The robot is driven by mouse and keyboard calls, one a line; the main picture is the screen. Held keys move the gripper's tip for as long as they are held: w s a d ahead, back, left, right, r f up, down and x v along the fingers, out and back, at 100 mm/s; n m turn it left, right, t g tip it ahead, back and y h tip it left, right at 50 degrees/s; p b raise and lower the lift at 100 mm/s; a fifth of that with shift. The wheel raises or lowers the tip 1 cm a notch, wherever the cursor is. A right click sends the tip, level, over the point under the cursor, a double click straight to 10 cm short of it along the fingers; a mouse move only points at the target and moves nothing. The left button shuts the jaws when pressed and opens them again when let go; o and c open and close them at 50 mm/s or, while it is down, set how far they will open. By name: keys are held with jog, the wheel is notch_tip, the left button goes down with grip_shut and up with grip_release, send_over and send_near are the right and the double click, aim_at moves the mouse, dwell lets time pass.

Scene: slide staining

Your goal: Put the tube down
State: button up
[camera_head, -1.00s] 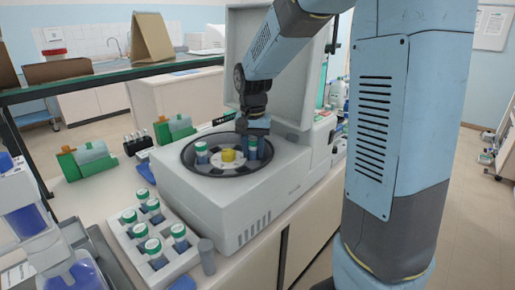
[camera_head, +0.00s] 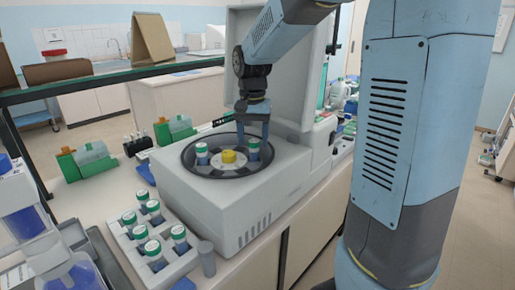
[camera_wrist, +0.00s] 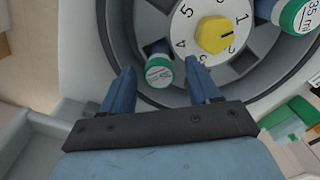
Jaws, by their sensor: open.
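A tube with a green-rimmed white cap (camera_head: 253,147) stands in a slot on the right side of the centrifuge rotor (camera_head: 228,172). My gripper (camera_head: 255,136) is above it with its fingers pointing down. In the wrist view the tube's cap (camera_wrist: 159,72) shows between and just beyond my two spread fingertips (camera_wrist: 160,64), with a gap on both sides. My gripper is open and holds nothing. The tube's lower part is hidden in the rotor.
Another capped tube (camera_head: 202,153) sits across the rotor, beyond the yellow numbered knob (camera_head: 228,156). The centrifuge's raised lid (camera_head: 300,85) stands behind my gripper. A white rack (camera_head: 165,265) with several capped tubes is at the front left. Green boxes stand behind.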

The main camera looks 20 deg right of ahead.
notch_tip(320, 180, up, 7)
jog(key=shift+w+r, duration=0.1)
jog(key=shift+r, duration=0.5)
jog(key=s+d+f+n+t, duration=0.1)
jog(key=s+d+n+t, duration=0.1)
jog(key=s, duration=0.9)
jog(key=s+d+n+t, duration=0.2)
jog(key=s+d+t, duration=0.1)
jog(key=s, duration=0.8)
jog(key=shift+s+d+f+t, duration=0.25)
jog(key=shift+d+f+t, duration=0.1)
jog(key=shift+t, duration=0.05)
